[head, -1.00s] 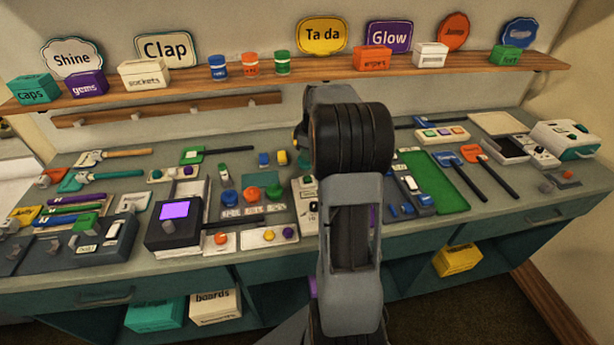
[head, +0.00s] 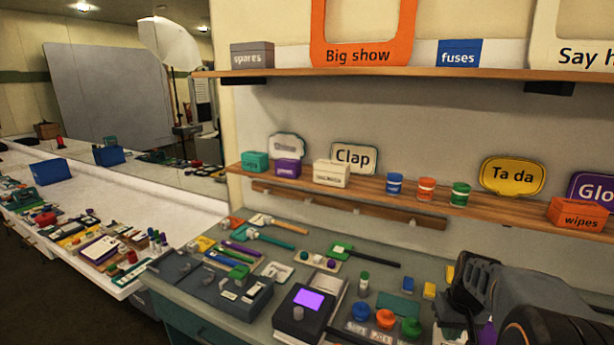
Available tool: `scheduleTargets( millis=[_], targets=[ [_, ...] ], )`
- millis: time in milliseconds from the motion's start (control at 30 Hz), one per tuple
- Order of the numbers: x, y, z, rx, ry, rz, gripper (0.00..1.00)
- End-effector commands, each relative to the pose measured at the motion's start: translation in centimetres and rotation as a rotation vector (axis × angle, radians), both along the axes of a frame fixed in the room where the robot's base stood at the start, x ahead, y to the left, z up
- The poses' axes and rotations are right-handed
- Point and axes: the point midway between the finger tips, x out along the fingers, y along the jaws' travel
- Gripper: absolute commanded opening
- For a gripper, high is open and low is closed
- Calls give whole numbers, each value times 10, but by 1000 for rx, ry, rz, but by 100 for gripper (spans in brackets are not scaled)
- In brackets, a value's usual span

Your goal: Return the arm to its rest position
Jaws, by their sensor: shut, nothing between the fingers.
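My arm (head: 555,305) shows at the lower right corner of the head view, as a grey link and a dark ribbed joint. It is in front of the right part of the workbench. The picture edge cuts it off.
The workbench (head: 262,318) is crowded with tools, a dark box with a purple screen (head: 308,299) and coloured knobs (head: 386,319). Shelves above hold signs and small boxes, including an orange wipes box (head: 578,214). A long white counter (head: 185,215) with props runs left.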

Motion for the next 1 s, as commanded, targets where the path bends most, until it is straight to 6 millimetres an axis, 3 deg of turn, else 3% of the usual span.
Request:
scheduleTargets(
  millis=[33,200,400,700,1000],
  targets=[
    [-12,20,8,-13,-14,-26,0],
    [-56,80,22,-42,-78,-93,0],
    [-96,126,33,-59,-174,-9,0],
    [-109,157,55,-57,-285,105,0],
    [-108,159,55,-57,-285,114,0]
  ],
)
